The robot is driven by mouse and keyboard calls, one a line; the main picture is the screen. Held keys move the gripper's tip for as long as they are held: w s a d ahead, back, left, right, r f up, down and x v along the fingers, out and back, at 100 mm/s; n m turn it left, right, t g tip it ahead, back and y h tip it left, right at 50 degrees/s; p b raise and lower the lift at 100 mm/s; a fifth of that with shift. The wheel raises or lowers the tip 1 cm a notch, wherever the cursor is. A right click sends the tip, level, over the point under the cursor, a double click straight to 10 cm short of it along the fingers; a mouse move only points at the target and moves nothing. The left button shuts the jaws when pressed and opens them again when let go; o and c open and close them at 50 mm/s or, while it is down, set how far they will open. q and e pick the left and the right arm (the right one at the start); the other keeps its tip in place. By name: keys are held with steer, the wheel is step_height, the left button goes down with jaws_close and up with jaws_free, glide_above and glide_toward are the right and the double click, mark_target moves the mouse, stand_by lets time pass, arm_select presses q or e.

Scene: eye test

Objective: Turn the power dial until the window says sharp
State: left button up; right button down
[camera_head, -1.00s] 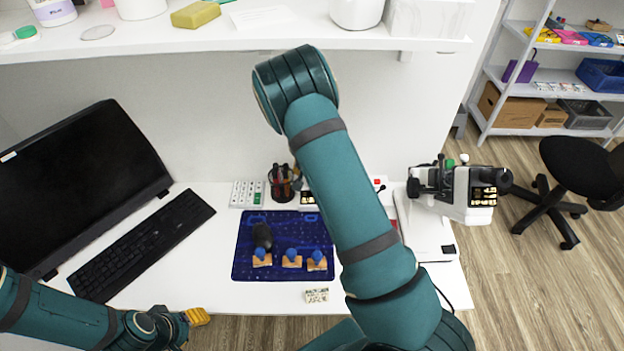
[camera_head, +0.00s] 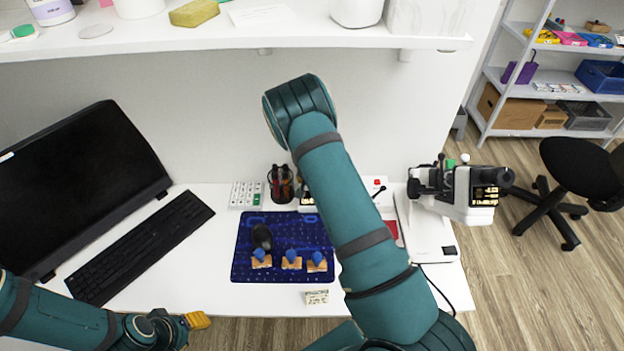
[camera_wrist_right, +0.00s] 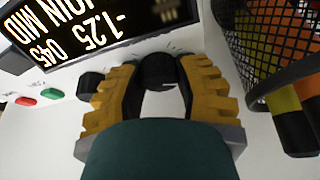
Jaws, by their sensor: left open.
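A white box with a dark text window (camera_wrist_right: 85,30) fills the upper left of the right wrist view. Its text is upside down; one line reads -1.25 045, and the top is cut off. My right gripper (camera_wrist_right: 158,72) has its yellow fingers on both sides of a black dial (camera_wrist_right: 158,70), apparently touching it. A second black knob (camera_wrist_right: 91,84) sits left of the fingers. In the head view the box (camera_head: 306,200) is mostly hidden behind my right arm, and the right gripper is hidden too. My left gripper (camera_head: 198,320) is open and empty at the desk's front edge.
A mesh pen cup (camera_head: 281,184) stands close beside the box and the right finger. A blue mat (camera_head: 245,235) holds a mouse and several blue-topped pieces. A white optical instrument (camera_head: 455,190) stands at right, a keyboard (camera_head: 145,245) at left. A shelf (camera_head: 300,40) hangs above.

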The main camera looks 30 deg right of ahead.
steer(key=shift+f+n+y+b, duration=0.15)
steer(key=shift+n+y+b, duration=0.15)
steer(key=shift+n+b, duration=0.45)
steer(key=shift+n+t+b, duration=0.4)
steer(key=shift+n+b, duration=0.05)
steer(key=shift+n, duration=0.1)
steer(key=c, duration=0.9)
jaws_free()
steer(key=shift+o, duration=0.2)
steer(key=v, duration=1.2)
